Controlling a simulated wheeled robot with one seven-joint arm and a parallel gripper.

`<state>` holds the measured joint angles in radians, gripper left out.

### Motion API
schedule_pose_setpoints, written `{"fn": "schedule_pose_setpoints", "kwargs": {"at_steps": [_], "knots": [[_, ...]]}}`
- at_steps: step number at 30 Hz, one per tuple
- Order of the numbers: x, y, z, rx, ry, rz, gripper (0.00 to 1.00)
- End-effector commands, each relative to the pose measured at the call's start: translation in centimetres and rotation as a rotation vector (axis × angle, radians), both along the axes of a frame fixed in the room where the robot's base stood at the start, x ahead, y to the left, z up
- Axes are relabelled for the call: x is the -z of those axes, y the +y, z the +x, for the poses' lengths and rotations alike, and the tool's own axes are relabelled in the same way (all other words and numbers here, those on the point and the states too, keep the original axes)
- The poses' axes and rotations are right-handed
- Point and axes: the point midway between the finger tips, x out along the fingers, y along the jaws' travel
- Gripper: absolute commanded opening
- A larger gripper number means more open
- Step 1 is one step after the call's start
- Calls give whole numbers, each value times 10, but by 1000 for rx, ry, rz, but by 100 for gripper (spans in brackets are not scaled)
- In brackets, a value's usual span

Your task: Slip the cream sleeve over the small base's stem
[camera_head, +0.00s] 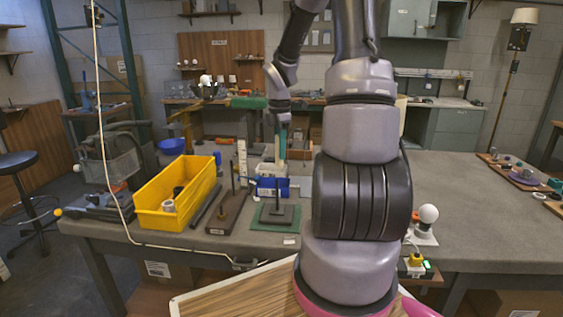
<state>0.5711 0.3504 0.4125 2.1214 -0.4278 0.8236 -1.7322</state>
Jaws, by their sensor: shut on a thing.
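My gripper (282,148) points down over the middle of the bench, small and far off in the view. Its narrow teal end is shut, and what it holds is hard to make out. Pale shapes just below it may include the cream sleeve, but I cannot separate it from the pale items behind. Below the gripper, a dark square base (276,215) with a thin upright stem (278,192) stands on a green plate (257,223). The gripper appears roughly in line with this stem and above it; the depth between them is unclear.
A brown block (227,212) with a thin upright rod stands left of the green plate. Further left is a yellow bin (178,194) with small parts. A white bulb (428,214) stands right of my arm. The right bench is mostly clear.

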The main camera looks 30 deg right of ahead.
Motion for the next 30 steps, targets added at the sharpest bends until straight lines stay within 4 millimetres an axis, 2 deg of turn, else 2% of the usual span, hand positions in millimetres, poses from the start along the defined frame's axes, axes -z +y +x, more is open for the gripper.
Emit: {"fn": "schedule_pose_setpoints", "kwargs": {"at_steps": [5, 21, 30], "knots": [[1, 1, 0, -2, 2, 1, 0], [42, 1, 0, -2, 1, 0, 0], [46, 1, 0, -1, 1, 0, 0]]}}
